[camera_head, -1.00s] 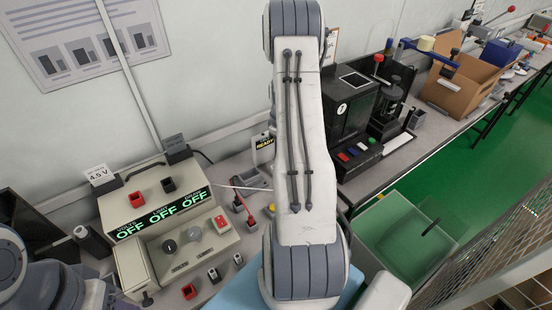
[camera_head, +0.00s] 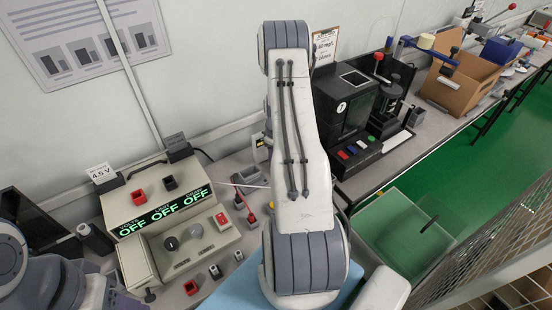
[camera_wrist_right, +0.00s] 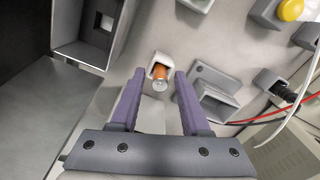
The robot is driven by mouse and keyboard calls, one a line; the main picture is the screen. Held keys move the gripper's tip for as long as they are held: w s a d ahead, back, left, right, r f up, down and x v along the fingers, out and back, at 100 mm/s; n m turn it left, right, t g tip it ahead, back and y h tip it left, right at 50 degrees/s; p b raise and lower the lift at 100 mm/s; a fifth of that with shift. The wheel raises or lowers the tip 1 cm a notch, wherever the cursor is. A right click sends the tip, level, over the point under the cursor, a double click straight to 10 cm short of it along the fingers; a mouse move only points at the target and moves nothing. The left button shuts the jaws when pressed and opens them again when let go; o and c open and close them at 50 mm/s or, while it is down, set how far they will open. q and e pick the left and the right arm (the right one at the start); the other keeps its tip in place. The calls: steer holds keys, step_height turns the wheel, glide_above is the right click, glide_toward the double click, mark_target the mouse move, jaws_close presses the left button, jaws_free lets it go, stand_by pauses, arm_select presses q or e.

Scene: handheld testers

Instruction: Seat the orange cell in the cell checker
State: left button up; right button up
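The orange cell (camera_wrist_right: 160,74) shows in the right wrist view with its silver end toward me, inside a small white holder (camera_wrist_right: 154,61). My right gripper (camera_wrist_right: 157,75) is open, one purple finger on each side of the cell. I cannot tell how far the fingertips are from it. In the head view my right arm hides this gripper and the cell. I cannot tell for certain which device is the cell checker; a small unit with a dark display (camera_head: 260,145) is partly behind my arm. My left arm enters at the lower left; its fingers do not show.
A grey open holder (camera_wrist_right: 217,100) stands close right of the right gripper; a yellow button (camera_wrist_right: 291,10) and red and white leads lie beyond it. A beige meter box (camera_head: 158,212) reads OFF. A black tester (camera_head: 343,110) and cardboard box (camera_head: 455,90) stand to the right.

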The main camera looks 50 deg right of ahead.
steer(key=shift+r, duration=0.15)
step_height(320, 180, up, 11)
steer(key=b, duration=0.2)
steer(key=w+a+r+n, duration=0.1)
steer(key=a+r, duration=0.2)
steer(key=a, duration=0.6)
steer(key=a+r+n, duration=0.1)
steer(key=a+r, duration=0.2)
steer(key=a, duration=0.6)
steer(key=w+a+r+n, duration=0.1)
steer(key=a+r, duration=0.3)
steer(key=a, duration=0.5)
steer(key=s+a+r+n, duration=0.2)
steer(key=s+a+r, duration=0.1)
steer(key=s+a, duration=0.95)
steer(key=s+a+n+y, duration=0.1)
steer(key=s+a, duration=0.4)
steer(key=s, duration=0.4)
steer(key=shift+s+a, duration=0.2)
steer(key=shift+s, duration=0.05)
